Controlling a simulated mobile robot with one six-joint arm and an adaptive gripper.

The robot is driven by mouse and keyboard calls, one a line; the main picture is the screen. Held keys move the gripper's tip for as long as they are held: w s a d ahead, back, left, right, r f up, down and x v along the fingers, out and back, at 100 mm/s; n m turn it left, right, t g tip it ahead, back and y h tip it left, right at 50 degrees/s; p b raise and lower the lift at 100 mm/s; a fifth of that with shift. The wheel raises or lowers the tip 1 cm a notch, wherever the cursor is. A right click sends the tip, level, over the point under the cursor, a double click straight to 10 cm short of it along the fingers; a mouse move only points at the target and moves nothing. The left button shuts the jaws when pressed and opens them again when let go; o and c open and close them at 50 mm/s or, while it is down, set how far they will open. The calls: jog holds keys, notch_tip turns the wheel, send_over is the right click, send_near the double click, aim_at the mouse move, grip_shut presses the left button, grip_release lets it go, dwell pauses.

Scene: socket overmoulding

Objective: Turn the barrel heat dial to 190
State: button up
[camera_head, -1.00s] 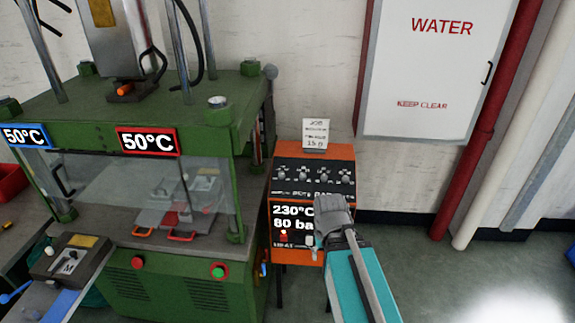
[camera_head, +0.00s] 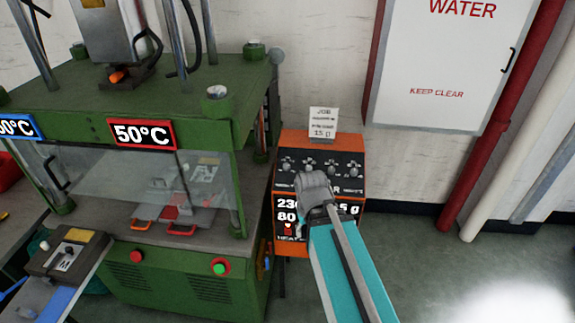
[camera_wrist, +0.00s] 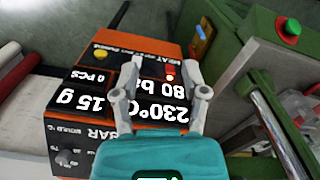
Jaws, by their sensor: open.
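The orange control box (camera_head: 290,143) has a row of small grey dials (camera_head: 308,167) on its black upper panel. Its display (camera_head: 287,208) is partly covered by my gripper in the head view. The wrist view shows the display (camera_wrist: 165,113) upside down, reading 230°C, 80 bar and 15 g. One dial (camera_wrist: 66,157) shows at lower left there, near a mould °C label; the barrel heat dial cannot be singled out. My gripper (camera_head: 314,184) is just below the dials in the head view. Its open fingers (camera_wrist: 165,68) hold nothing in the wrist view.
A green press (camera_head: 190,270) with a clear guard stands left of the box. A paper job card (camera_head: 322,122) stands on the box. A white water cabinet (camera_head: 440,60) and red pipe (camera_head: 490,130) are at right. Floor at right is clear.

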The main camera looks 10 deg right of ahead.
jog(key=shift+o, duration=1)
jog(key=shift+w, duration=0.1)
notch_tip(320, 180, up, 15)
jog(key=m+p, duration=0.3)
jog(key=p, duration=1.2)
send_over(286, 166)
jog(key=shift+w+a+r, duration=0.1)
jog(key=shift+r, duration=0.05)
notch_tip(286, 166, down, 14)
jog(key=b, duration=1.3)
jog(key=shift+r, duration=0.1)
grip_shut()
